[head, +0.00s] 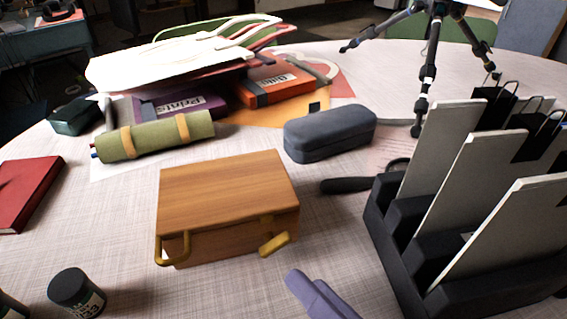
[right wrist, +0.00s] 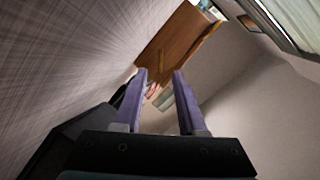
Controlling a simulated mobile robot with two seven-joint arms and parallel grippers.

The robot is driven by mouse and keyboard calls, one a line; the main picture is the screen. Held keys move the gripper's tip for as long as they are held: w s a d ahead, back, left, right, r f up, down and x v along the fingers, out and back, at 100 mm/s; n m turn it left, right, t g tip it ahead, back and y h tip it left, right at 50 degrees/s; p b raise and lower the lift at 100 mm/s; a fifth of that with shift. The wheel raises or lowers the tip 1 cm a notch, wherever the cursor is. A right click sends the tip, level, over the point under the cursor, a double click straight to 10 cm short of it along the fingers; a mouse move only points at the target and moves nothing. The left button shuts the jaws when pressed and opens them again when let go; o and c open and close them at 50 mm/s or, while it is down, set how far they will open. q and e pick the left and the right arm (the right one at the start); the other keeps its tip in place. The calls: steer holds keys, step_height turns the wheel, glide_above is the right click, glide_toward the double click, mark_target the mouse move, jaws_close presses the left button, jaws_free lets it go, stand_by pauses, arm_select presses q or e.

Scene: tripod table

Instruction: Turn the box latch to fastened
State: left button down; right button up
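A wooden box (head: 225,190) sits closed on the table in the middle of the head view. A brass latch piece (head: 274,244) is on its front face near the right end, lying slanted. A brass loop handle (head: 172,250) is at the front left corner. My right gripper (head: 305,285), with purple fingers, is at the bottom edge, in front of the latch and apart from it. In the right wrist view its two fingers (right wrist: 159,74) are spread with a gap, and the box (right wrist: 170,45) lies beyond them. My left gripper is not in view.
A black rack (head: 400,235) with upright white panels stands close on the right. A black jar (head: 76,292) stands front left.

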mark_target(276, 250)
steer(key=x, duration=0.5)
steer(key=shift+w+a+f+b, duration=0.1)
steer(key=shift+w+a+b, duration=0.15)
steer(key=shift+w+b, duration=0.05)
jaws_close()
